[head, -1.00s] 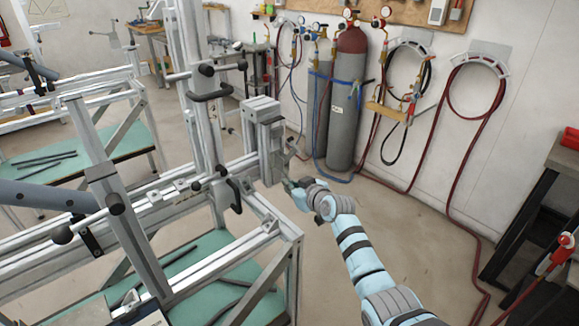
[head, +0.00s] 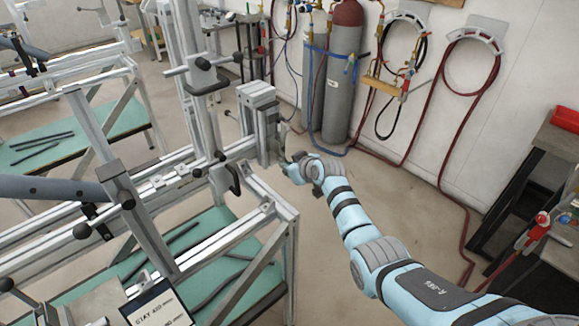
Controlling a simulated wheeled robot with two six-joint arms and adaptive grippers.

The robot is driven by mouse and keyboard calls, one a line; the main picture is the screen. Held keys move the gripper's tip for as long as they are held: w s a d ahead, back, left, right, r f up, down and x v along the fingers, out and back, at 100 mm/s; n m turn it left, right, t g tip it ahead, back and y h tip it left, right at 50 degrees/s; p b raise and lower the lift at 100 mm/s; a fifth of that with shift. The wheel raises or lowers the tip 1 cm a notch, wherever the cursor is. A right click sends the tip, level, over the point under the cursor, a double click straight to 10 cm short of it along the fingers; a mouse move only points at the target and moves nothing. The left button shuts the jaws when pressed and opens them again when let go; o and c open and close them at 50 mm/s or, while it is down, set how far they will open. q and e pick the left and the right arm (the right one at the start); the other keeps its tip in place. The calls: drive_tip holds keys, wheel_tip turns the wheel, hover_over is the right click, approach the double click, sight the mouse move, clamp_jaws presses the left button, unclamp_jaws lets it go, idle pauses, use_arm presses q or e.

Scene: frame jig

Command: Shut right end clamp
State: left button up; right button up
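The right end clamp (head: 258,112) is a grey metal block on the right end of the aluminium frame jig (head: 200,172). A black handle (head: 233,179) sits on the jig just left of it. My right gripper (head: 285,160) is at the right side of the clamp, close against its lower part. Its fingers are small and partly hidden against the metal, so I cannot tell whether they are open or touching the clamp. My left gripper is not in view.
A grey tube (head: 55,188) lies along the jig at left. A green shelf (head: 215,243) below holds dark bars. Gas cylinders (head: 338,90) and hoses stand by the back wall. A dark bench (head: 530,185) is at right. The floor between is clear.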

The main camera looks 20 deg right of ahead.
drive_tip(key=shift+o, duration=1.1)
drive_tip(key=shift+s, duration=0.1)
drive_tip(key=v, duration=1.2)
